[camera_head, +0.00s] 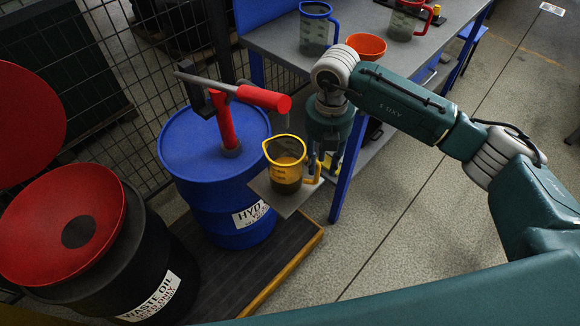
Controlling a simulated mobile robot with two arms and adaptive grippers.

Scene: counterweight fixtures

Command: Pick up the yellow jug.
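The yellow jug (287,172) stands upright on a small grey plate (293,205) beside the blue drum. It is see-through with a yellow rim and holds some dark liquid. Its handle points right, toward my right gripper (323,165). My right arm comes in from the right and the gripper points down just right of the jug, with its fingers close to the handle. The fingers are small and partly hidden by the wrist and jug, so I cannot tell whether they are open or touch the handle. My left gripper is not in view.
The blue drum (200,145) carries a red hand pump (225,125). A waste oil drum (150,270) with a red funnel (105,205) stands at left. The workbench (275,42) behind holds a blue jug (315,30), an orange bowl (366,45) and a red jug (405,22).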

